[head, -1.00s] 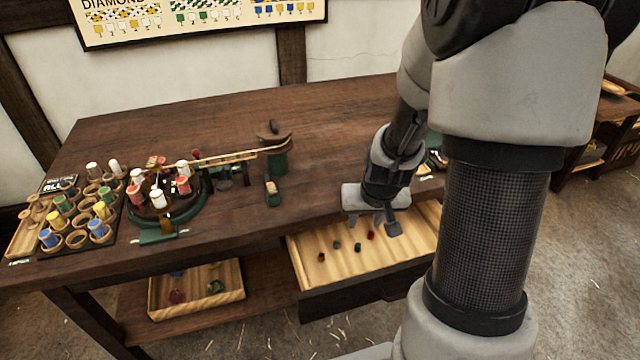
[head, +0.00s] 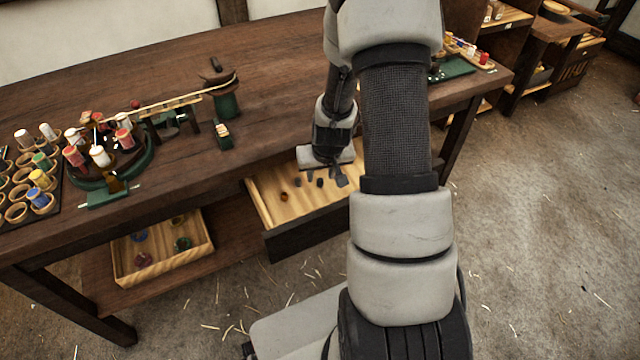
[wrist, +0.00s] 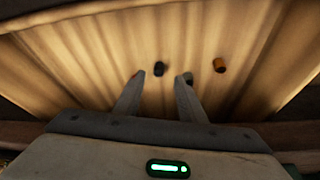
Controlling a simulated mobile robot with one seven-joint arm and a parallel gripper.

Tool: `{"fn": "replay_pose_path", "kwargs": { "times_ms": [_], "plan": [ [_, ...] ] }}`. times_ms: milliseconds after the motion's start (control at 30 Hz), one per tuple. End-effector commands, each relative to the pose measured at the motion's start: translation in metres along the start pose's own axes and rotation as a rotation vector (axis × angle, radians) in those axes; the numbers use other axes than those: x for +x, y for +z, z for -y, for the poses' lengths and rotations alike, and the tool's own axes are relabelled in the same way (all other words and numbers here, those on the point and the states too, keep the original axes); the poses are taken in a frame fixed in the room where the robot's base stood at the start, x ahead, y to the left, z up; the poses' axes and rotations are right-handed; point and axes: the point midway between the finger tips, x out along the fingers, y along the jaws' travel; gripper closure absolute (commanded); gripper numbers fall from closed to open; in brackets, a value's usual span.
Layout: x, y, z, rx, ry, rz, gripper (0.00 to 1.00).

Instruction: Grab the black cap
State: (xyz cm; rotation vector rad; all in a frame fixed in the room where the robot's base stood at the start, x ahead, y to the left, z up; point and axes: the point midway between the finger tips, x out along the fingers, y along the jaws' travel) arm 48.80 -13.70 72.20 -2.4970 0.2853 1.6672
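The black cap (wrist: 159,69) lies on the wooden floor of the open drawer. In the wrist view it shows just beyond and between my fingertips, apart from both. In the head view a small dark piece (head: 320,182), apparently the same cap, shows between the fingers. My gripper (wrist: 161,80) is open and empty, pointing down into the drawer; it also shows in the head view (head: 326,179). How high the fingertips are above the cap is hard to tell.
An orange-brown cap (wrist: 219,65) lies to the right in the wrist view. The drawer (head: 262,205) has low walls under the bench top (head: 200,150).

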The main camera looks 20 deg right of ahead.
Motion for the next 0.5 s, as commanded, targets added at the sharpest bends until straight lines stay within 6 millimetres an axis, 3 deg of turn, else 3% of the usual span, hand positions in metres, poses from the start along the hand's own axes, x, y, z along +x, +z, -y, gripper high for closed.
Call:
{"fn": "replay_pose_path", "kwargs": {
  "times_ms": [33, 200, 500],
  "plan": [
    [0.012, 0.003, -0.002, 0.001, 0.0, 0.002, 0.63],
    [0.033, 0.003, -0.002, 0.001, 0.0, 0.002, 0.63],
    [0.037, 0.002, -0.003, 0.0, 0.0, 0.0, 0.63]
  ]
}}
